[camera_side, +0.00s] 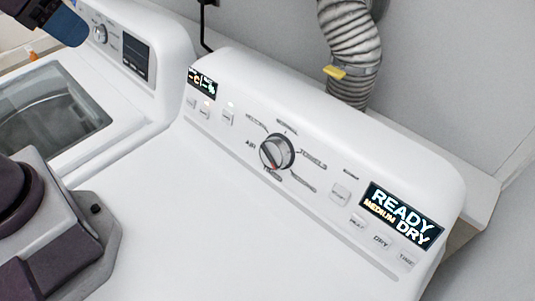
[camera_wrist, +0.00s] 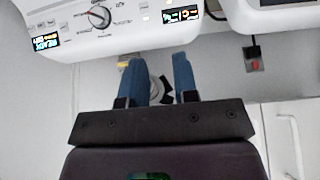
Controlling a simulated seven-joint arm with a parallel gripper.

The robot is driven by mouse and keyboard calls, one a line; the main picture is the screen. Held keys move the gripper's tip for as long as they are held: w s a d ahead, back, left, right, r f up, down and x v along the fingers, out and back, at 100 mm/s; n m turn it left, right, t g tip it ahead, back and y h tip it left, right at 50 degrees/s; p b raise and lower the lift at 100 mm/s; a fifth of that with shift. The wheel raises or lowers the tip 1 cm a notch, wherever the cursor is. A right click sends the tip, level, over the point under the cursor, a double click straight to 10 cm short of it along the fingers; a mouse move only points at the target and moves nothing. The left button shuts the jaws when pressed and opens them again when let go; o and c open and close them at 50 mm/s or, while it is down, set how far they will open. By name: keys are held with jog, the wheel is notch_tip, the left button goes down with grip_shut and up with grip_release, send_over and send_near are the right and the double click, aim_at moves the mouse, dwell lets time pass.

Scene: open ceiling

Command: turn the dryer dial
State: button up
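The dryer dial (camera_side: 277,151) is a round dark grey and silver knob on the white dryer panel (camera_side: 330,140). Its red mark is at the lower edge, and printed labels ring it. The dial also shows at the top of the wrist view (camera_wrist: 99,17). My gripper (camera_wrist: 158,72) has two blue fingers held apart with nothing gripped between them.
A lit display (camera_side: 401,215) reads "READY MEDIUM DRY" right of the dial, and a smaller display (camera_side: 201,82) is left. A second machine (camera_side: 160,50) with its own dial (camera_side: 99,34) stands at left. A ribbed duct (camera_side: 350,50) rises behind.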

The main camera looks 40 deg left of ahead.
jog(key=o, duration=1.1)
jog(key=w+d+f+h, duration=0.1)
jog(key=w+d, duration=0.2)
jog(key=w+d+f+t+h, duration=0.1)
jog(key=w+d, duration=0.2)
jog(key=w+d+f+t+h, duration=0.1)
jog(key=w+d+f, duration=0.1)
jog(key=w+d, duration=0.2)
jog(key=shift+c, duration=0.2)
jog(key=n+t, duration=0.2)
send_over(267, 158)
jog(key=s+a, duration=0.2)
jog(key=s, duration=0.1)
notch_tip(267, 158, down, 6)
jog(key=f, duration=0.1)
jog(key=s+d+f+n+t+y, duration=0.2)
jog(key=d+f+t+y, duration=0.15)
jog(key=f, duration=0.65)
jog(key=s+a+f+m+t, duration=0.1)
jog(key=s+f+m+t, duration=0.3)
jog(key=s, duration=0.4)
jog(key=shift+n+t, duration=0.35)
jog(key=shift+n, duration=0.15)
jog(key=w, duration=1.3)
jog(key=shift+w+a+r, duration=0.1)
jog(key=shift+w+a, duration=0.05)
jog(key=shift+a, duration=0.1)
jog(key=c, duration=0.9)
